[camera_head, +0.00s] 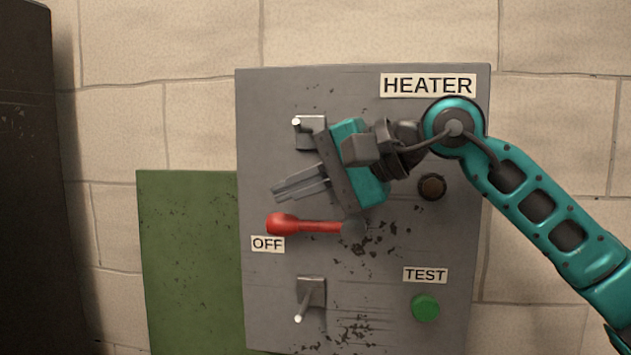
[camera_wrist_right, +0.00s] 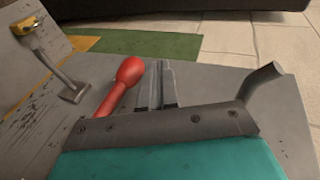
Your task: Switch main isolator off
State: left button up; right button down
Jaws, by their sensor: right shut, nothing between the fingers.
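The red lever (camera_head: 305,225) on the grey panel lies about horizontal, its knob at the left end above the OFF label (camera_head: 267,244). Its pivot is a dark hub at the right end. In the right wrist view the red lever (camera_wrist_right: 124,82) shows just left of the fingers. My right gripper (camera_head: 274,191) is shut and empty, its fingers pointing left just above the lever. It also shows in the right wrist view (camera_wrist_right: 160,66). I cannot tell whether the fingers touch the lever. My left gripper is not in view.
The grey panel (camera_head: 270,325) carries a HEATER label (camera_head: 428,85), an upper toggle (camera_head: 297,123), a lower toggle (camera_head: 311,296), a dark round knob (camera_head: 432,187) and a green button (camera_head: 425,307) under a TEST label (camera_head: 425,275). A green board (camera_head: 190,260) is at left.

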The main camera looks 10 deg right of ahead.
jog(key=v, duration=1)
jog(key=shift+s+d, duration=0.1)
